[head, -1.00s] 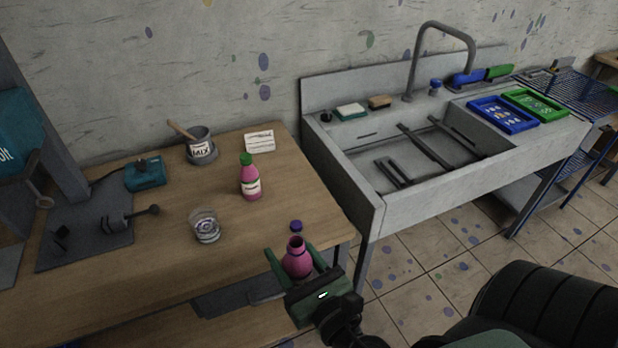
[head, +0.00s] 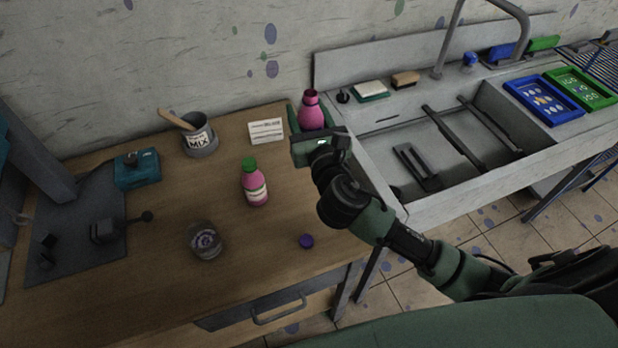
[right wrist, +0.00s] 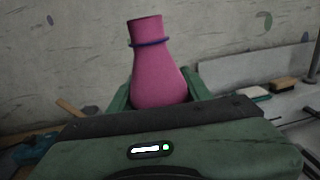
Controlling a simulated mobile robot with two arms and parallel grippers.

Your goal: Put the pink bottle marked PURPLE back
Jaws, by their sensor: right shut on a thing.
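An open pink bottle (head: 312,112) with no cap is held upright by my right gripper (head: 309,128), near the back right corner of the table by the sink. It also fills the middle of the right wrist view (right wrist: 158,70), with a purple ring at its neck; its label is not visible. My right gripper is shut around its body. A second pink bottle (head: 254,184) with a green cap stands on the table. My left gripper is not in view.
The wooden table (head: 270,270) also bears a MIX pot (head: 199,142) with a stick, a white card (head: 266,132), a glass (head: 206,240) and a teal box (head: 137,170). The sink (head: 440,150) adjoins on the right, with blue (head: 543,100) and green trays (head: 584,87).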

